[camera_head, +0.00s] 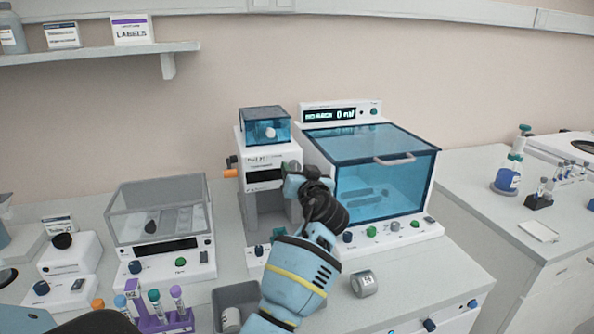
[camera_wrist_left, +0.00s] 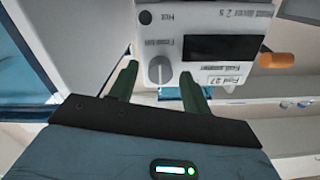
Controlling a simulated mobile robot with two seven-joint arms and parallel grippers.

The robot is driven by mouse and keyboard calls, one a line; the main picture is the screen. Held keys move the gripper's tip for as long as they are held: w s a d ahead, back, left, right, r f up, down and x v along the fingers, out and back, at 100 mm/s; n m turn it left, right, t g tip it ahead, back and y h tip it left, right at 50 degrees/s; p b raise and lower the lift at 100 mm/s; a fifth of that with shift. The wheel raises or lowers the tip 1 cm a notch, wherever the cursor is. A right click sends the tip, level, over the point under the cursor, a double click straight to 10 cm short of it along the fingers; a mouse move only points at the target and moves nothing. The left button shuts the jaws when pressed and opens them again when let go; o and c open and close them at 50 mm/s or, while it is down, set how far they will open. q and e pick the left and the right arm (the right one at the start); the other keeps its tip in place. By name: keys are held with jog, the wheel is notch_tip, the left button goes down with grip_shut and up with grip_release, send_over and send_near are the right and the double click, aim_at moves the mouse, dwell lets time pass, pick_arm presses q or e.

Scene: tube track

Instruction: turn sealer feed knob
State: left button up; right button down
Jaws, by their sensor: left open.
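The sealer (camera_head: 269,157) is a white tower with a blue clear lid, a dark display and an open bay below, standing mid-bench in the head view. Its grey round feed knob (camera_wrist_left: 159,70) faces me in the left wrist view, beside the dark display (camera_wrist_left: 222,47). My left gripper (camera_wrist_left: 160,82) is open, with one dark green finger on each side of the knob. I cannot tell whether either finger touches it. In the head view my left gripper (camera_head: 293,182) is in front of the sealer's upper right front and partly hides it. My right gripper is not in view.
An orange side knob (camera_wrist_left: 278,60) sticks out of the sealer. A blue-windowed cabinet (camera_head: 375,175) stands close on the right. A clear-lidded device (camera_head: 160,215) stands left. A grey bin (camera_head: 238,296), a tube rack (camera_head: 165,322) and a small round container (camera_head: 364,284) are in front.

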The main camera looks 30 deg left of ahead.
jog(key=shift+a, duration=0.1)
pick_arm(q)
jog(key=c, duration=1)
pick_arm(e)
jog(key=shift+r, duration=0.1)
pick_arm(q)
jog(key=shift+r+m+p, duration=0.1)
jog(key=shift+m+p, duration=0.25)
jog(key=shift+m, duration=0.65)
jog(key=m+p, duration=0.1)
jog(key=m, duration=0.4)
jog(key=m+p, duration=0.1)
jog(key=m, duration=0.4)
jog(key=shift+w, duration=0.1)
jog(key=m, duration=0.5)
jog(key=shift+f+m, duration=0.2)
jog(key=shift+m, duration=0.2)
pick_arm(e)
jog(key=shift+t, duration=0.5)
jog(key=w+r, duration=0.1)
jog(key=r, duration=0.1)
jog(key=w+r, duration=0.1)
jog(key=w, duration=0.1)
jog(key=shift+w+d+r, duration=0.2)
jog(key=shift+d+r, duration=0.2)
